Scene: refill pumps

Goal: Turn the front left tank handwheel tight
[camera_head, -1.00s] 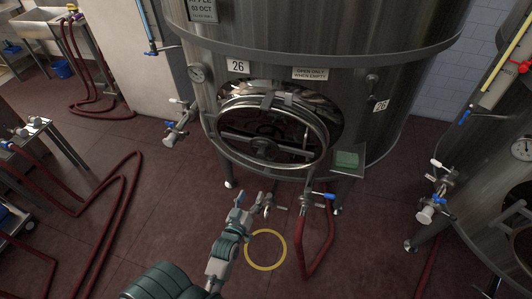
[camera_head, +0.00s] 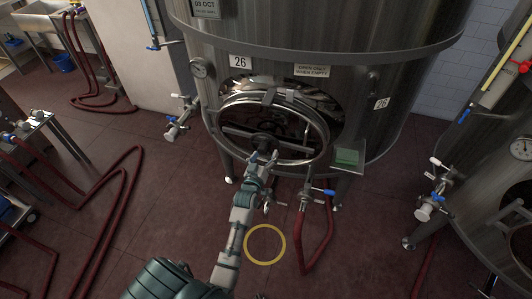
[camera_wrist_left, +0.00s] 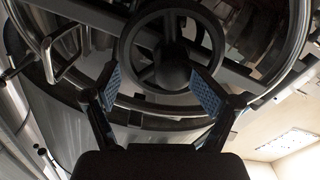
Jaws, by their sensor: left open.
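The tank (camera_head: 330,110) labelled 26 stands in the middle of the head view. Its round hatch door (camera_head: 318,112) is on the front, with a crossbar and a dark handwheel (camera_head: 264,139) at the middle, partly hidden by my left gripper. The wrist view shows the handwheel (camera_wrist_left: 127,50) close up, with its spokes and round hub. My left gripper (camera_head: 262,158) is at the handwheel's lower side. In the wrist view my left gripper (camera_wrist_left: 158,88) is open, its blue pads on either side of the hub. I cannot tell whether they touch the wheel. My right gripper is not in view.
Valves and a red hose (camera_head: 318,240) hang below the tank. A yellow ring (camera_head: 265,244) shows over the floor. Another tank (camera_head: 500,180) stands at right. The floor between is mostly clear.

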